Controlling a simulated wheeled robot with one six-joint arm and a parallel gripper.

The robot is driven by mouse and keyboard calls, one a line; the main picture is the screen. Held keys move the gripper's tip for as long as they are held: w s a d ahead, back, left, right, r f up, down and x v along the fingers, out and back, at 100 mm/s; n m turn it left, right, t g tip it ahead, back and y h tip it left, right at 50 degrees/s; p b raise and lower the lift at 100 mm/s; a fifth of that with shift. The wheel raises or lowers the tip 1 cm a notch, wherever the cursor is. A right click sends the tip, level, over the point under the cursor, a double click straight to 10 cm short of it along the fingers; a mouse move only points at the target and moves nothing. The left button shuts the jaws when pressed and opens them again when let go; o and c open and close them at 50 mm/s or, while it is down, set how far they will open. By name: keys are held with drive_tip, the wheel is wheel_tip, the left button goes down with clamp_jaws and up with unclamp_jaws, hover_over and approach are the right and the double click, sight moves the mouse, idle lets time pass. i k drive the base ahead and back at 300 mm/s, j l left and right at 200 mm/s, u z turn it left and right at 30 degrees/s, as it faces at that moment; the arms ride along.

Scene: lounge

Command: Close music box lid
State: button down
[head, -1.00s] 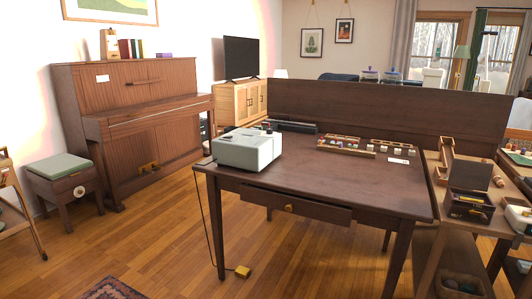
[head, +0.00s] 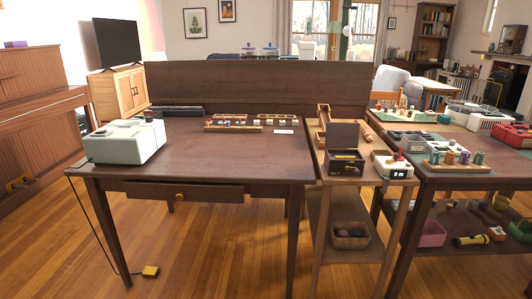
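A small dark box (head: 345,166) with its lid (head: 343,135) standing open at the back looks like the music box. It sits on top of a narrow light-wood stand (head: 368,171), just right of the big dark desk. Its front faces me, and its inside is too small to make out. My gripper is not in view.
The dark desk (head: 220,165) holds a white machine (head: 125,142) and wooden trays with small pieces (head: 235,127). A white device with a display (head: 392,167) stands right of the box. A loaded workbench (head: 455,181) is at right. Wood floor (head: 215,240) lies clear in front.

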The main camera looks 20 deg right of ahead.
sight(341, 135)
drive_tip(key=z, duration=1.25)
